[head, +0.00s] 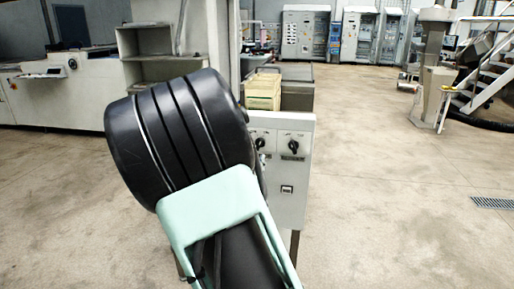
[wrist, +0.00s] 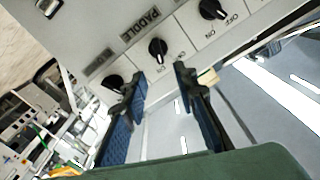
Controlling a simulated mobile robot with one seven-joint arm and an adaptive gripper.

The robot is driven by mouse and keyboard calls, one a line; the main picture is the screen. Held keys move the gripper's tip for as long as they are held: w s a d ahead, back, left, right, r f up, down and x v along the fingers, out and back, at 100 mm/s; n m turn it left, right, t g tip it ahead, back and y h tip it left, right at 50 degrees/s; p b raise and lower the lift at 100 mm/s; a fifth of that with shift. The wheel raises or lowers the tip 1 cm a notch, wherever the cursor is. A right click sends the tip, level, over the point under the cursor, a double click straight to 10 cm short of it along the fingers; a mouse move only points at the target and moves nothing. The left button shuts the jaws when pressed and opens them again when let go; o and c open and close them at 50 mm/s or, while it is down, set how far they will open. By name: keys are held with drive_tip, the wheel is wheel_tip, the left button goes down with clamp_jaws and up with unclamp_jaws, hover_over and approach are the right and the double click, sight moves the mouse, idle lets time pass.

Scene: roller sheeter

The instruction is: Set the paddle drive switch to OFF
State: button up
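The grey control panel (head: 290,185) stands beyond my arm in the head view. It shows a black rotary knob (head: 293,146) at right and another (head: 260,143) beside my arm. In the wrist view the panel is tilted. The PADDLE label (wrist: 138,24) sits above a black knob (wrist: 157,48), the paddle drive switch, with ON and OFF marks below it. I cannot tell which mark it points to. My gripper (wrist: 159,79) is open and empty, its blue-padded fingers apart just below this knob. In the head view my gripper is hidden behind my arm.
In the wrist view, another knob (wrist: 212,9) lies at upper right, and a third (wrist: 113,82) is partly behind the left finger. A wooden crate (head: 263,90) stands behind the panel.

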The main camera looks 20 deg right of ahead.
sight(260, 143)
drive_tip(key=x, duration=0.9)
drive_tip(key=shift+w+d+b, duration=0.15)
drive_tip(key=shift+d+b, duration=0.05)
drive_tip(key=shift+b, duration=0.1)
clamp_jaws()
